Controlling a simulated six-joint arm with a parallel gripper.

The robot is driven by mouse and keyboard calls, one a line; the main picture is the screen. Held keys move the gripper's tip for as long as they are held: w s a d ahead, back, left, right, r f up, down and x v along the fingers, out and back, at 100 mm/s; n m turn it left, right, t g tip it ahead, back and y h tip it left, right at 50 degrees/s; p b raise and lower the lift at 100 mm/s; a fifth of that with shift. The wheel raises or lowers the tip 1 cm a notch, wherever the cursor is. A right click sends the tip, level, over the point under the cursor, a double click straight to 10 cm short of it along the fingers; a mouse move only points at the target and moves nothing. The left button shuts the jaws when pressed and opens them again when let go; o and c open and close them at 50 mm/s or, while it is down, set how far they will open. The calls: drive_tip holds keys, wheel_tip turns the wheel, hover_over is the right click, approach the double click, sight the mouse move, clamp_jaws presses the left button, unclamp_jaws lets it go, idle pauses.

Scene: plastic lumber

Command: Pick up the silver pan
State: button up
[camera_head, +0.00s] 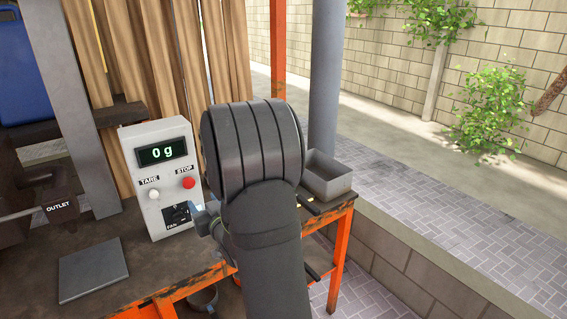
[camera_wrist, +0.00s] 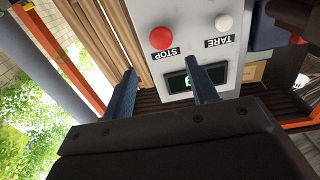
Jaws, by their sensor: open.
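A grey metal rectangular pan (camera_head: 331,179) with raised walls sits on the right end of the table, partly hidden behind my arm. It is the only silver pan-like thing I can make out on the tabletop. My gripper shows in the wrist view (camera_wrist: 160,82) with two blue-grey fingers wide apart and nothing between them. The fingers are in front of the scale's display box. In the head view my arm hides most of the gripper, with a bluish part of it beside the box. I cannot clearly identify the pan in the wrist view.
The white display box (camera_head: 160,178) reads 0 g, with TARE and STOP buttons. A flat grey plate (camera_head: 93,270) lies left on the table. A dark OUTLET spout (camera_head: 57,200) is at far left. A grey post (camera_head: 325,75) stands behind the pan. A round container (camera_head: 203,301) is below the table edge.

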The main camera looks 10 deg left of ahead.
drive_tip(key=w+d+f+g+h, duration=0.2)
drive_tip(key=w+d+h, duration=0.15)
drive_tip(key=w, duration=0.25)
drive_tip(key=w+d+f+g+h, duration=0.2)
drive_tip(key=w+d+h, duration=0.1)
drive_tip(key=w+h, duration=0.25)
drive_tip(key=s+d+r+g+h, duration=0.4)
drive_tip(key=d+r+g, duration=0.3)
drive_tip(key=d+g, duration=0.2)
wheel_tip(320, 180, down, 18)
drive_tip(key=shift+w+a+r, duration=0.1)
drive_tip(key=shift+a+r, duration=0.05)
drive_tip(key=shift+r, duration=0.1)
clamp_jaws()
